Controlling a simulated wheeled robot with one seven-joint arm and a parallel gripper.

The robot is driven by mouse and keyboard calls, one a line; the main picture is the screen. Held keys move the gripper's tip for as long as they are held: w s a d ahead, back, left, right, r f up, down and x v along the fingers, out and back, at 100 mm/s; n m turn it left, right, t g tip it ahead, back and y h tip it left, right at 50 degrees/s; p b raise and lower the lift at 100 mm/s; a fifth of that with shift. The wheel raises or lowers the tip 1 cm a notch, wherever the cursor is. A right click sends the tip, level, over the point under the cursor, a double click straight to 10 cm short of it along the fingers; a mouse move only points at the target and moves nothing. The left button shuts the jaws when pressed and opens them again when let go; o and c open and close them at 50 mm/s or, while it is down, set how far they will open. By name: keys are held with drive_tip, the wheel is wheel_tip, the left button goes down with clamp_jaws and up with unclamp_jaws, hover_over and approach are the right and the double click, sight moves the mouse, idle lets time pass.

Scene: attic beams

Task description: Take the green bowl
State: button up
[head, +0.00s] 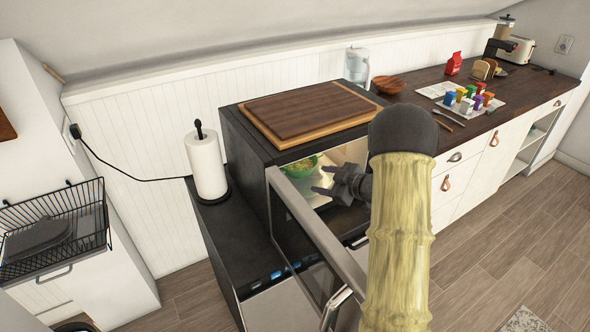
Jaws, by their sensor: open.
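The green bowl (298,171) is inside the lit microwave (248,166), near the left of its opening, with something light-coloured inside it. My arm hides part of the opening. The microwave door (318,238) stands open toward the front. My gripper (322,184) is open and empty at the mouth of the microwave, in front of and slightly right of the bowl. I cannot tell whether a fingertip touches the bowl.
A cutting board (310,112) lies on the microwave. A paper towel roll (207,165) stands to its left. A wooden bowl (388,85) and a tray (424,90) of colourful items sit on the right counter. A wire rack (84,212) is at far left.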

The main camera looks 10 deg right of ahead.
drive_tip(key=p, duration=0.3)
approach(285, 171)
drive_tip(key=x, duration=0.3)
drive_tip(key=shift+a, duration=0.4)
drive_tip(key=shift+w+a+f, duration=0.15)
drive_tip(key=shift+w+f, duration=0.1)
drive_tip(key=shift+w, duration=0.1)
drive_tip(key=shift+p+x, duration=0.7)
drive_tip(key=shift+x, duration=1.9)
drive_tip(key=shift+r, duration=0.1)
drive_tip(key=c, duration=1.1)
